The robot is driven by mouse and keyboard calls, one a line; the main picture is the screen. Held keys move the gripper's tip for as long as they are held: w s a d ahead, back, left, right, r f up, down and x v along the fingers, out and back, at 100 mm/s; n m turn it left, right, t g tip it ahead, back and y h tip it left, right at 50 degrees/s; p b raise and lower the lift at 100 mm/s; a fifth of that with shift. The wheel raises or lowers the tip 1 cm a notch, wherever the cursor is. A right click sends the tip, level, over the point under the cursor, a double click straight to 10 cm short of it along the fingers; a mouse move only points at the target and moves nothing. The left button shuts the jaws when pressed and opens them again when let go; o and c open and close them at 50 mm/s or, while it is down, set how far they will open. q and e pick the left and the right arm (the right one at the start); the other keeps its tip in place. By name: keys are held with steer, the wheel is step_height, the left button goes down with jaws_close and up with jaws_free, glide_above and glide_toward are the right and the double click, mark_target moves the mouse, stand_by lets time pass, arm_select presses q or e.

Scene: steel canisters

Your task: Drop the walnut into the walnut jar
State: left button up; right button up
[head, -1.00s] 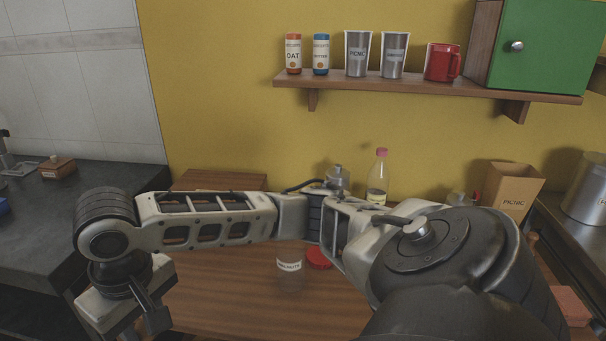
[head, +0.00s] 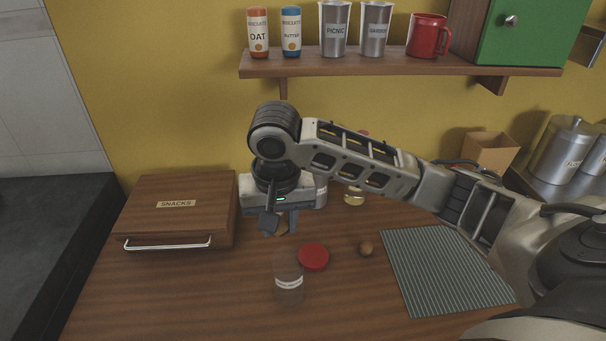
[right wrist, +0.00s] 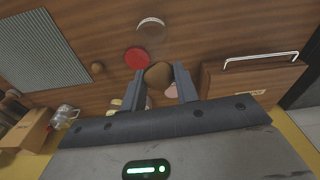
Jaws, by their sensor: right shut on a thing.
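My right gripper (head: 280,226) is shut on a brown walnut (right wrist: 158,75), which shows between the two fingers in the right wrist view. The gripper is above the table, behind the clear glass jar and a little to its left in the head view. The jar (head: 288,284) stands upright and open with a white label too small to read; its rim also shows in the right wrist view (right wrist: 151,24). A red lid (head: 313,257) lies on the table beside the jar. A second round brown nut (head: 366,248) lies to the right of the lid. My left gripper is out of view.
A wooden SNACKS box (head: 178,213) with a metal handle is at the left. A grey striped mat (head: 445,270) lies at the right. A small container (head: 354,196) stands behind my arm. The shelf (head: 400,65) holds shakers, cups and a red mug. The front left tabletop is clear.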

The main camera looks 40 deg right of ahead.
steer(key=shift+w+d+f+m+p, duration=0.1)
steer(key=shift+d+f+m+p, duration=0.3)
steer(key=shift+d+f+m, duration=0.45)
steer(key=shift+w+d+f+m+p, duration=0.1)
steer(key=shift+d+f+m+p, duration=0.3)
steer(key=shift+d+f+m, duration=0.4)
steer(key=shift+a+f, duration=0.15)
steer(key=shift+f, duration=0.05)
steer(key=o, duration=1)
steer(key=shift+o, duration=0.2)
steer(key=shift+r, duration=0.15)
step_height(320, 180, up, 16)
steer(key=s+a, duration=0.1)
steer(key=shift+s+a+f, duration=0.15)
steer(key=shift+s+f, duration=0.05)
